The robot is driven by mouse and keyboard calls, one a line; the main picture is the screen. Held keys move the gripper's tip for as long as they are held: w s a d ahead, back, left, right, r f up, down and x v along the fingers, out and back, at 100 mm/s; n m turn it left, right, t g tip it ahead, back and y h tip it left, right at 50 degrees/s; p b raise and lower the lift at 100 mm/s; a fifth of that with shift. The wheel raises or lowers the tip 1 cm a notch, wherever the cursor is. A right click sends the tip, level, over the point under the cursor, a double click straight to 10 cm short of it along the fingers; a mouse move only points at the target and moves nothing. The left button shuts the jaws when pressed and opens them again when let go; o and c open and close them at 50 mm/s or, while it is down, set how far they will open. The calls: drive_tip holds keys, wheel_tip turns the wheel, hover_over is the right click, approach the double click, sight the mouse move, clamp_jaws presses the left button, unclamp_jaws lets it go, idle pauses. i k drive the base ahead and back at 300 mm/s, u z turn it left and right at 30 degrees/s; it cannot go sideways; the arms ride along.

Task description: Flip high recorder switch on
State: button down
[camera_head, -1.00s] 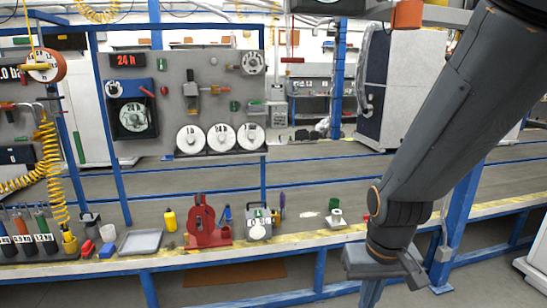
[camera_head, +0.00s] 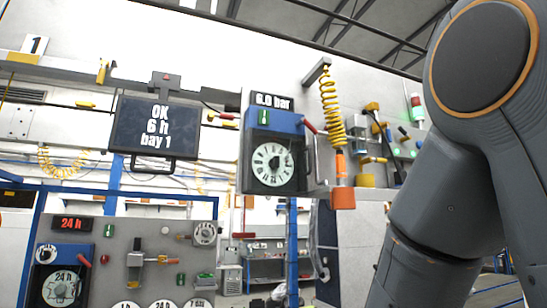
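The high recorder (camera_head: 245,163) is a blue and grey box with a round white chart dial (camera_head: 273,165), up at the middle of the head view. My gripper is out of view; only my arm's links show, at the right.
A dark screen (camera_head: 128,130) reading OK, 6 h, bay 1 hangs left of the recorder. A yellow coiled hose (camera_head: 330,100) with an orange end hangs close on its right.

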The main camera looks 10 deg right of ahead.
sight(264, 115)
drive_tip(key=u, duration=1.5)
drive_tip(key=i, duration=0.7)
drive_tip(key=z, duration=1.7)
